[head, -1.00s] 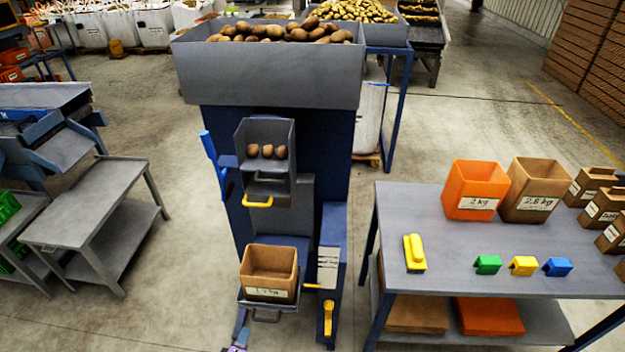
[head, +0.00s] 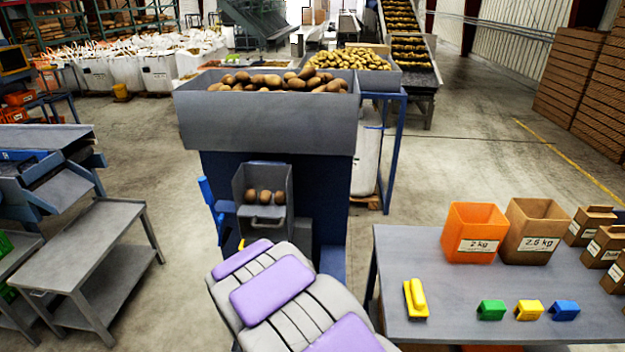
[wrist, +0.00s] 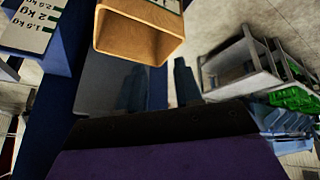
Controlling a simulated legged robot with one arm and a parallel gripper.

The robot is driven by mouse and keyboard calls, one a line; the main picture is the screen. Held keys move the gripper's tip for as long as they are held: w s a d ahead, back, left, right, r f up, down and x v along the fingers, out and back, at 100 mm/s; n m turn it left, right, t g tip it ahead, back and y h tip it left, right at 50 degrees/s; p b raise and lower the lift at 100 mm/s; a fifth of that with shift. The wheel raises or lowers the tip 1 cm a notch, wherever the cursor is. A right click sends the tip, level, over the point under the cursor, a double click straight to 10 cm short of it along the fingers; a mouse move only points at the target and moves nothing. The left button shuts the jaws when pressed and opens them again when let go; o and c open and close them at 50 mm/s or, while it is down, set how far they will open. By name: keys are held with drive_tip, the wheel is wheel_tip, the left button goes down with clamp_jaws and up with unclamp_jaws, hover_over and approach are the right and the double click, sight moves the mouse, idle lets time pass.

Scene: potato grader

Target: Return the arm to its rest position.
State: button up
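My arm (head: 300,300), grey with purple pads, rises from the bottom middle of the head view. It covers the lower part of the grader. My gripper (wrist: 159,85) shows in the wrist view as two dark fingers standing apart with nothing held between them. It cannot be made out in the head view. A brown box (wrist: 135,35) with a label hangs at the top of the wrist view, apart from the fingers. That box is hidden behind my arm in the head view.
The grader's hopper (head: 270,125) holds potatoes, and several lie in its chute (head: 265,178). A grey side table (head: 70,255) stands at left, with open floor between.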

drive_tip(key=s+d+r+m+g, duration=0.2)
drive_tip(key=s+d+r, duration=0.3)
drive_tip(key=d+r, duration=0.4)
drive_tip(key=s+d+r+m+g, duration=0.1)
drive_tip(key=s+d+r, duration=0.3)
drive_tip(key=s+d, duration=0.3)
drive_tip(key=s+d+r+m+g+h, duration=0.1)
drive_tip(key=s+d+r+m+g, duration=0.1)
drive_tip(key=s+d+r, duration=0.2)
drive_tip(key=s+d+r+m+g+h, duration=0.1)
drive_tip(key=s+d+r, duration=0.3)
drive_tip(key=s+d, duration=0.6)
drive_tip(key=s+g, duration=0.1)
drive_tip(key=s, duration=0.7)
drive_tip(key=shift+d+m, duration=0.15)
drive_tip(key=shift+m, duration=0.25)
